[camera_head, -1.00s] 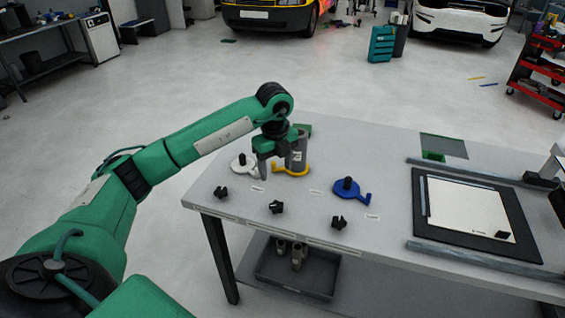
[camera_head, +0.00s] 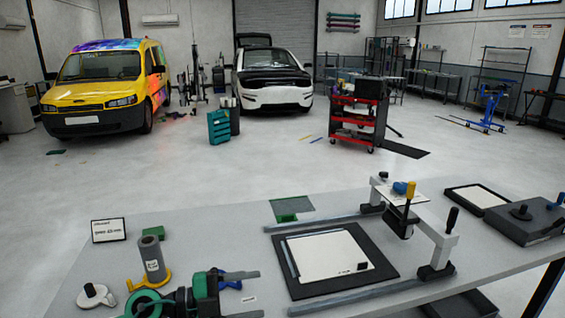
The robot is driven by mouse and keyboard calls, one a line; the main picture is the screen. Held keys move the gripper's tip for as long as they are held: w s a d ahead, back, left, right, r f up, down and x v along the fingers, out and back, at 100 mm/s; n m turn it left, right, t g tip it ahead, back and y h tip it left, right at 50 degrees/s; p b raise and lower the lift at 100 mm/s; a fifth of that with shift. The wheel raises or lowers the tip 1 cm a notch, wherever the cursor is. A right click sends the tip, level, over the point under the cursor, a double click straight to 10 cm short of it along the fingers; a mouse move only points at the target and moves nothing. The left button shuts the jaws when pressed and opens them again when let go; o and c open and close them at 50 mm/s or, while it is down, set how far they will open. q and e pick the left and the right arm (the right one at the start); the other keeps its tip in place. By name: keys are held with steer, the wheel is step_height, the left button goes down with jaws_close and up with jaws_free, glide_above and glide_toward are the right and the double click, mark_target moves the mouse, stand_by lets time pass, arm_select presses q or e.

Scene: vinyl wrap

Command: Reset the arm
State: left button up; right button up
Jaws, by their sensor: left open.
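My left gripper (camera_head: 256,294) is low in the view, over the front of the table (camera_head: 210,235), with its two fingers spread apart and pointing right. Nothing is between the fingers except a view of the tabletop and a small label. My left arm comes in at the bottom edge and is mostly cut off. The right gripper is out of view.
A grey roll (camera_head: 152,255) stands on a yellow hooked base left of the gripper. A white hooked piece (camera_head: 95,294) lies farther left. A blue hooked piece (camera_head: 231,285) is partly hidden behind the gripper. A black-framed white sheet (camera_head: 328,256) lies to the right.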

arm_select(q)
steer(key=w+a+r+n+t+y, duration=0.1)
steer(key=a+n+t+y, duration=0.2)
steer(key=n+t, duration=0.45)
steer(key=a+r+n+t+y, duration=0.2)
steer(key=a+n+t+y, duration=0.1)
steer(key=n+t, duration=0.45)
steer(key=s+a+f+n+g+y, duration=0.3)
steer(key=a+f+n+y, duration=0.25)
steer(key=f, duration=0.25)
steer(key=s+a+f+n+g+y, duration=0.2)
steer(key=s+a+f+n+y, duration=0.25)
steer(key=f+y, duration=0.25)
steer(key=s+f+g+h, duration=0.1)
steer(key=s+f+g, duration=0.45)
steer(key=s, duration=0.45)
steer(key=s+f+g+h, duration=0.1)
steer(key=s+f+g, duration=0.45)
steer(key=s, duration=0.45)
step_height(320, 180, down, 33)
steer(key=g, duration=0.1)
steer(key=s+a+f+g, duration=0.1)
steer(key=s+a+f, duration=0.2)
steer(key=s+f, duration=1.5)
steer(key=shift+s+f+m, duration=0.25)
steer(key=shift+s+m, duration=0.15)
steer(key=shift+s, duration=0.2)
